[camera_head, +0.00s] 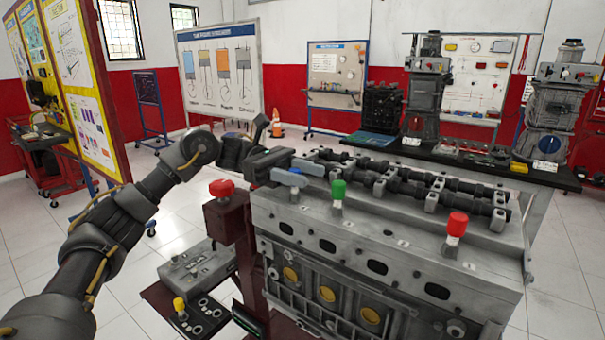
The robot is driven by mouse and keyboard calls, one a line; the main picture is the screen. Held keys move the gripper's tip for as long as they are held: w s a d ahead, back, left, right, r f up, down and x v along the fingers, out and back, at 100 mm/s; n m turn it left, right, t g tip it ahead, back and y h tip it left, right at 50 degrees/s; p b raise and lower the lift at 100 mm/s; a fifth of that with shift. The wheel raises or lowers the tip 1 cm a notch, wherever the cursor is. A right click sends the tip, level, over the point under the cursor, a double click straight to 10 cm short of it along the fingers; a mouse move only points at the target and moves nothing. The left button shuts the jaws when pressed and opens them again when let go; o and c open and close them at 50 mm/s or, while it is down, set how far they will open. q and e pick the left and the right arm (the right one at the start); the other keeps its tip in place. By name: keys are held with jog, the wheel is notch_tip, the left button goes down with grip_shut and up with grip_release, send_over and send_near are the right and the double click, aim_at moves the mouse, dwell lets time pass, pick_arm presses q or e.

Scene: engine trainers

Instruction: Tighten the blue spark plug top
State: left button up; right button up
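The grey engine block (340,235) stands at centre right, with a row of coloured spark plug tops along its near edge. The blue top (289,178) is at the left end of the row, upright and partly covered by my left gripper. The green top (338,189) and the red top (457,224) stand upright to its right. My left gripper (290,169) comes in from the left, with its fingers at the blue top. The overlap hides whether they touch it or are closed on it. My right gripper is not in view.
A red knob (222,188) on a post stands just left of the block, near my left arm. A grey control box (197,268) sits below it. Behind the block, a dark bench (480,165) holds more engine parts. Open tiled floor lies at left.

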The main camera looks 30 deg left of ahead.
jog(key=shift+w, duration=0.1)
pick_arm(q)
jog(key=shift+a, duration=0.25)
jog(key=a, duration=0.2)
jog(key=a+b, duration=0.1)
jog(key=a, duration=0.2)
jog(key=w+a, duration=0.1)
jog(key=a, duration=0.1)
jog(key=shift+w+a, duration=0.1)
jog(key=shift+a, duration=0.2)
jog(key=shift+w+a, duration=0.15)
jog(key=shift+a, duration=1.2)
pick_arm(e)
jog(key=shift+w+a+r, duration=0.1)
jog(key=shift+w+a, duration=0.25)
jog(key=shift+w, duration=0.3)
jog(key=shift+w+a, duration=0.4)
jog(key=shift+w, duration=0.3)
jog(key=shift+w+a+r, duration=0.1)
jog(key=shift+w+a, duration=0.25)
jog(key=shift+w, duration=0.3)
pick_arm(q)
jog(key=shift+d, duration=0.1)
jog(key=shift+c, duration=0.2)
